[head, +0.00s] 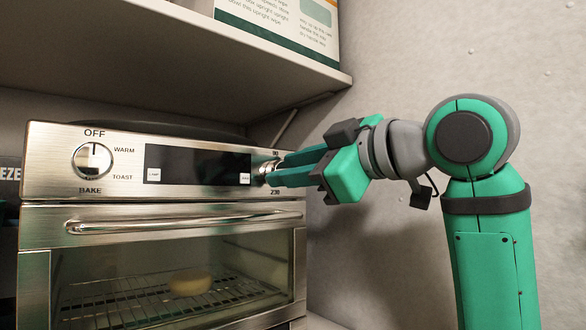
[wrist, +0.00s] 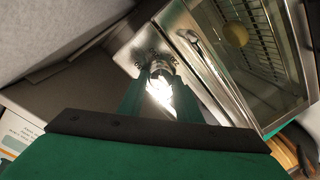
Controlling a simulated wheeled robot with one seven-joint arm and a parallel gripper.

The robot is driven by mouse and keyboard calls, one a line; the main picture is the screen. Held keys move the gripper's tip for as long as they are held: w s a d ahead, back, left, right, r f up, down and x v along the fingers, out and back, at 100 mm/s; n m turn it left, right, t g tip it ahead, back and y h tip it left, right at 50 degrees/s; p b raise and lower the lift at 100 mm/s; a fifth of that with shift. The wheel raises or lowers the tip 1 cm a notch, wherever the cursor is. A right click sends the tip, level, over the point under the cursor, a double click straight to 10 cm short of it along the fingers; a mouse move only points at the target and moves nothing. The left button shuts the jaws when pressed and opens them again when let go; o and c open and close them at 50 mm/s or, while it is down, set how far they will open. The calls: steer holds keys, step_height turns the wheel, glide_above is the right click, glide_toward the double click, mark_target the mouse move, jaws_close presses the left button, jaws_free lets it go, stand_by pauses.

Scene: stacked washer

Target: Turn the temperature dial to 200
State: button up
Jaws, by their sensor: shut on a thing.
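The temperature dial (head: 266,169) is a silver knob at the right end of the toaster oven's front panel. In the head view my green fingers cover most of it, so its pointer and most of its scale are hidden. The marks "90" above and "230" below it show. My gripper (head: 275,174) comes from the right and is shut on the dial. In the wrist view the dial (wrist: 160,70) sits between the fingertips of my gripper (wrist: 160,82), with bright glare below it. I cannot read its setting there.
The toaster oven (head: 150,211) has a mode dial (head: 93,160) pointing up to OFF, a dark display (head: 197,164) and a handle (head: 185,221). A round yellowish item (head: 190,283) lies on the rack inside. A shelf (head: 200,65) with a box (head: 285,28) hangs above. A wall is right.

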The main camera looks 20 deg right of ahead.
steer(key=shift+n, duration=0.6)
steer(key=o, duration=1)
steer(key=shift+o, duration=0.2)
steer(key=v, duration=1)
steer(key=shift+s, duration=0.4)
steer(key=shift+w+d, duration=0.1)
